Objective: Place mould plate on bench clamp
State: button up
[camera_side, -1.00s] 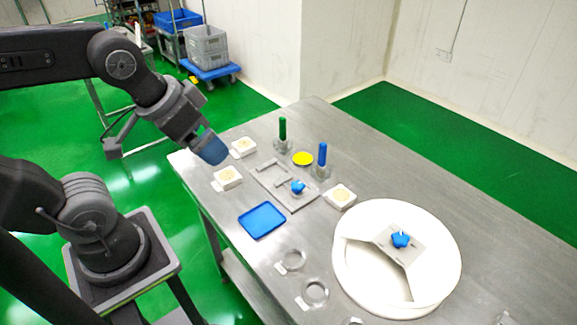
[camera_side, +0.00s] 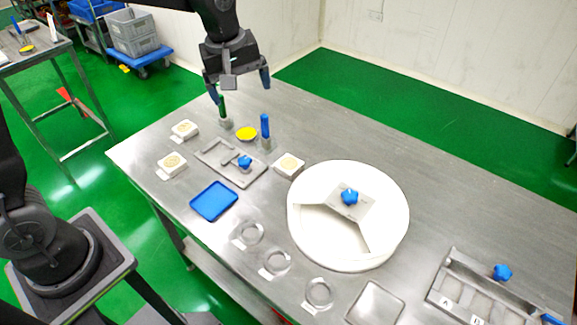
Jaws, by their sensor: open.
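Several small white square blocks with round tan faces, which look like mould plates, are on the steel bench: one at the back left (camera_side: 184,130), one at the front left (camera_side: 172,163), and one (camera_side: 288,165) by the right side of a grey flat fixture. That fixture (camera_side: 215,158), with recesses and a blue star knob (camera_side: 244,162), looks like the bench clamp; I cannot be sure. No block is seen in its recesses. My gripper (camera_side: 242,90) is open and empty, pointing down above the back of the bench, near the handled tools.
A green-handled tool (camera_side: 222,107) and a blue-handled tool (camera_side: 265,127) stand upright near a yellow disc (camera_side: 246,134). A blue tray (camera_side: 214,201), a large white round bowl (camera_side: 300,235) and a lettered rack (camera_side: 465,290) also occupy the bench. The bench's back right is clear.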

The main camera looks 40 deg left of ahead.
jog(key=w+d+f+n+g, duration=0.2)
jog(key=w+f+n, duration=0.4)
jog(key=w+f, duration=0.5)
send_over(284, 160)
jog(key=shift+n, duration=0.3)
jog(key=f, duration=0.9)
jog(key=shift+s+a+f, duration=0.2)
jog(key=shift+w+d+f, duration=0.1)
jog(key=shift+d+f, duration=0.05)
jog(key=shift+f, duration=1.35)
jog(key=shift+w+d+f, duration=0.1)
jog(key=shift+f, duration=1.35)
jog(key=c, duration=1.1)
jog(key=shift+r, duration=0.1)
